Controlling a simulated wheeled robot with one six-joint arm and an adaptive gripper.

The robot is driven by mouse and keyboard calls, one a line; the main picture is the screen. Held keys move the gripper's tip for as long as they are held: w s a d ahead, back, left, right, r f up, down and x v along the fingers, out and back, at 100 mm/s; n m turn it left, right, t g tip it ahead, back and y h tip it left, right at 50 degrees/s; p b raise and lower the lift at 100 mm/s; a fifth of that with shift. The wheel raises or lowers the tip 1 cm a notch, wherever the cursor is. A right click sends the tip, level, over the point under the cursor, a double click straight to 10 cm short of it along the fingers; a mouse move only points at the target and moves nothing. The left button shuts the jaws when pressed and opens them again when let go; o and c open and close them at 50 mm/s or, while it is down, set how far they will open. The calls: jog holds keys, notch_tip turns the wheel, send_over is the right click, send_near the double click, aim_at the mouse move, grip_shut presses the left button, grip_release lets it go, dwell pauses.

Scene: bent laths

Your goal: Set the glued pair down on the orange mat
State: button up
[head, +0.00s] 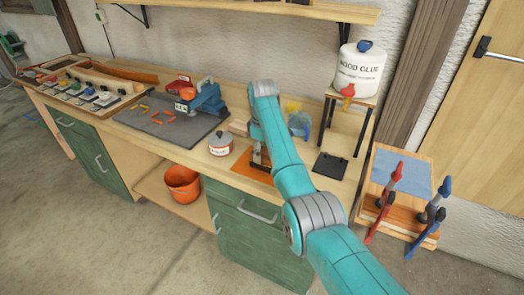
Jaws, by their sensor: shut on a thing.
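The orange mat (241,164) lies on the workbench near its front edge, partly covered by my arm and gripper. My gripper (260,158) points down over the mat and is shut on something. What it holds is mostly hidden by the arm, and I take it to be the glued pair. A pale wooden piece (239,128) shows just left of the wrist; I cannot tell whether it is part of the pair. I cannot tell whether the held thing touches the mat.
A lidded pot (221,144) stands close left of the mat. A grey mat (172,130) with a blue tool (208,98) lies farther left. A black plate (330,165) lies to the right, below a glue jug (360,70) on a stand. Clamps (386,196) stand at right.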

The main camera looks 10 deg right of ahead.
jog(key=o, duration=1.2)
jog(key=shift+o, duration=0.2)
